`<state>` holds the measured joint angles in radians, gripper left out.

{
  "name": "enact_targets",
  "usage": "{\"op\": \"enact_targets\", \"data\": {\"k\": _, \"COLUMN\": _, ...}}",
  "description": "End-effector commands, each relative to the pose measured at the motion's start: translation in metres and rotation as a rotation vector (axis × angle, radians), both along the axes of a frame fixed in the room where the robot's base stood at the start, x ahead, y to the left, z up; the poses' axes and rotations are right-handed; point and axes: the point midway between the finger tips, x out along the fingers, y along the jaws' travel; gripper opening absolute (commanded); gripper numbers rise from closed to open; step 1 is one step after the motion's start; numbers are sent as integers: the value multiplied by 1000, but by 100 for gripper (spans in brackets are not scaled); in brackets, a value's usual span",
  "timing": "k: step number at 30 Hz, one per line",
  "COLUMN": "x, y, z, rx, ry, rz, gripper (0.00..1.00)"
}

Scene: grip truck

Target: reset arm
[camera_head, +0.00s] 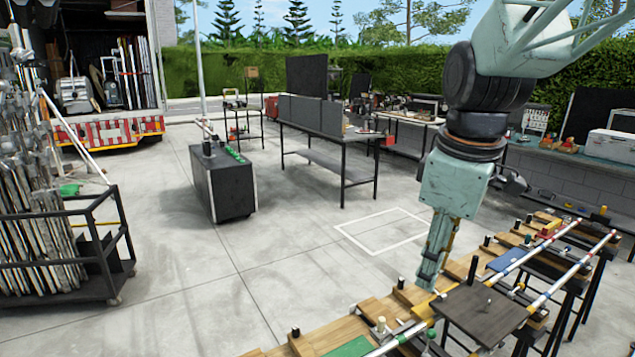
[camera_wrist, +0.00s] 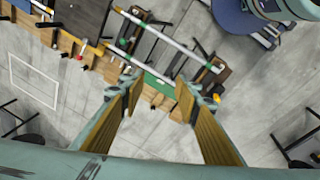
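My gripper (camera_head: 430,272) hangs from the teal arm at the right of the head view, pointing down over the wooden-edged workbench (camera_head: 345,332). In the wrist view my gripper (camera_wrist: 158,86) has its two tan-padded fingers spread apart with nothing between the tips. Beyond them is the bench with a pale striped rail (camera_wrist: 155,34) and a green patch. The head view shows the fingers edge-on, so their gap is hidden there. The exact height above the bench is hard to tell.
A dark square board (camera_head: 478,312) and striped poles (camera_head: 570,272) lie on the bench near my gripper. A black cabinet (camera_head: 220,180), a grey table (camera_head: 335,155) and a pole-filled cart (camera_head: 75,265) stand beyond. The concrete floor between them is mostly clear.

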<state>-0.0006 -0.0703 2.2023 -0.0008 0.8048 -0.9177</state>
Motion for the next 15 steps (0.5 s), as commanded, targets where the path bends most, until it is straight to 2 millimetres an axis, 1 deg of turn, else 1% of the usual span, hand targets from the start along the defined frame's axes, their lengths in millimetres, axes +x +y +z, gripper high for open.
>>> {"op": "enact_targets", "data": {"k": 1, "x": -9, "y": 0, "z": 5, "rx": 5, "ry": -7, "rz": -26, "gripper": 30}}
{"op": "enact_targets", "data": {"k": 6, "x": -35, "y": 0, "z": 14, "rx": 26, "ry": -21, "rz": -120, "gripper": 30}}
{"op": "enact_targets", "data": {"k": 15, "x": -82, "y": 0, "z": 27, "rx": 66, "ry": -47, "rz": -285, "gripper": 30}}
